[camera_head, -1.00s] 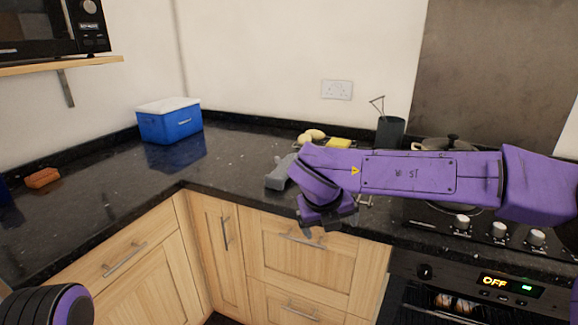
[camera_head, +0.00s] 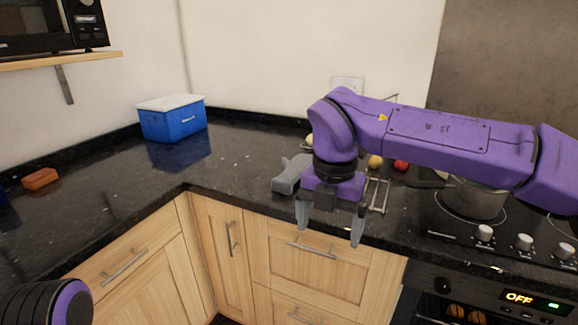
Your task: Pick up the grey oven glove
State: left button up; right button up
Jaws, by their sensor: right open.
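The grey oven glove (camera_head: 288,175) lies on the black granite worktop near its front edge, right of the inner corner. Part of it is hidden behind my right gripper. My right gripper (camera_head: 329,232) points down with its two fingers apart and nothing between them. In the picture its fingertips are just right of and below the glove, in front of the drawer fronts. My left arm (camera_head: 50,304) shows only as a dark and purple part at the lower left; its gripper is out of the picture.
A blue box with a white lid (camera_head: 172,118) stands at the back corner. A brown sponge-like block (camera_head: 41,179) lies at the left. A metal rack (camera_head: 377,195) is right of my gripper. A pot (camera_head: 474,197) stands on the hob. The worktop left of the glove is clear.

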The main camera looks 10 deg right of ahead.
aim_at(284, 183)
jog(key=z, duration=0.05)
jog(key=i, duration=1.3)
